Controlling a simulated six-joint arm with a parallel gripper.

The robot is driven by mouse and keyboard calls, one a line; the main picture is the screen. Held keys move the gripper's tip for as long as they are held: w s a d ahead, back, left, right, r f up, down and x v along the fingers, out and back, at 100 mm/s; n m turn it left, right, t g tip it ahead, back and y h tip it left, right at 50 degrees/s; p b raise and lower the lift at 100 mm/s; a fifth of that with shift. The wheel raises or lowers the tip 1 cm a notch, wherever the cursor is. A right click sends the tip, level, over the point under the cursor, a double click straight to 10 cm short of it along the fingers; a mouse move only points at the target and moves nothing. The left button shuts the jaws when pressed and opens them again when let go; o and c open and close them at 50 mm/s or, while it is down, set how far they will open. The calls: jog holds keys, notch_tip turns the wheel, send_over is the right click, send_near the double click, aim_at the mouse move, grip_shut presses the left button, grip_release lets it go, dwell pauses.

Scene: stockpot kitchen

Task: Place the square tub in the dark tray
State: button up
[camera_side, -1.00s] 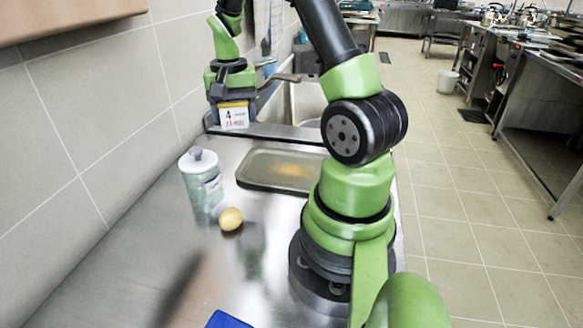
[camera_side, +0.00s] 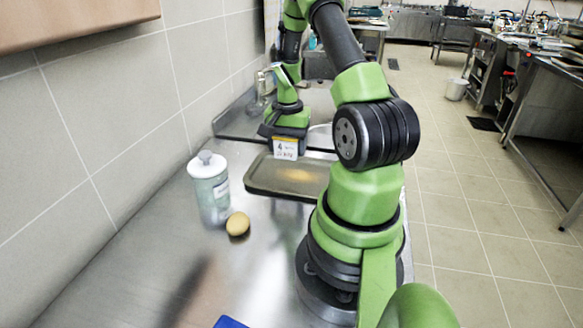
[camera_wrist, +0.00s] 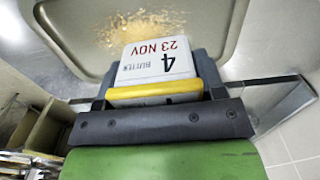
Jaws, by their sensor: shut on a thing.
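The square tub (camera_side: 286,149) has a white label with a large 4 and a yellow edge. My gripper (camera_side: 284,130) is shut on it and holds it at the far edge of the dark tray (camera_side: 252,185), overlapping that edge in the side view. How high it is above the tray I cannot tell. In the wrist view the tub (camera_wrist: 155,64) shows its label upside down, reading BUTTER, 4, 23 NOV. My gripper (camera_wrist: 155,92) is around it. The tray (camera_wrist: 70,60) spreads beyond it, with a yellowish patch on its floor and nothing standing in it.
A pale lidded canister (camera_side: 210,190) stands left of the tray, near the tiled wall. A yellowish round item (camera_side: 238,224) lies in front of it. A blue object (camera_side: 230,322) shows at the bottom edge. The steel counter (camera_side: 130,270) is otherwise clear at the front left.

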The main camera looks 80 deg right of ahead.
aim_at(288, 174)
jog(key=shift+f, duration=2.95)
jog(key=shift+f, duration=0.15)
jog(key=o, duration=1)
